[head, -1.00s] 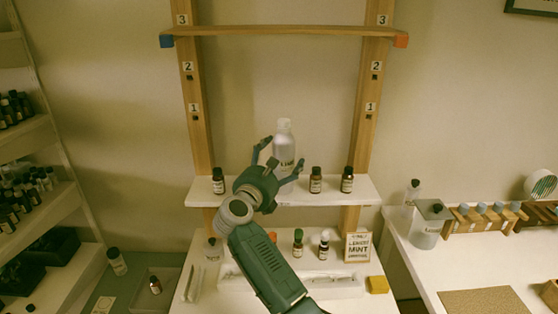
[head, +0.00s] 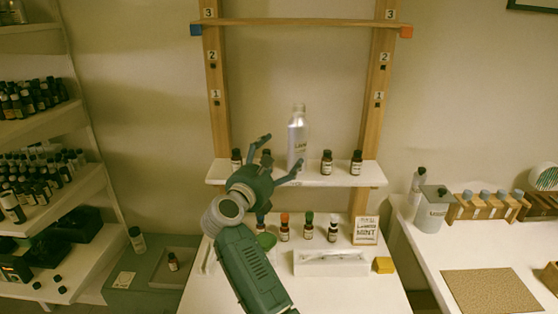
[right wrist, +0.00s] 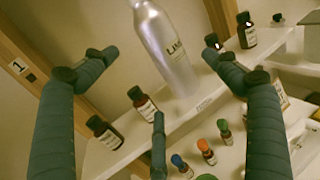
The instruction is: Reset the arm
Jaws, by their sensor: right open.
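My right gripper (head: 279,160) is open and empty in front of the white shelf board (head: 225,176). A silver bottle (head: 298,142) stands upright on that shelf, behind the fingers. In the right wrist view the silver bottle (right wrist: 168,45) stands beyond the open fingers, apart from them. My left gripper is not in view.
Below the shelf, several small bottles with coloured caps (head: 284,230) and a lettered sign (head: 365,232) stand on a white table. A yellow block (head: 384,265) lies at its right. Left shelves (head: 50,122) hold many bottles. A right-hand table holds a grey container (head: 431,212) and a brown mat (head: 490,291).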

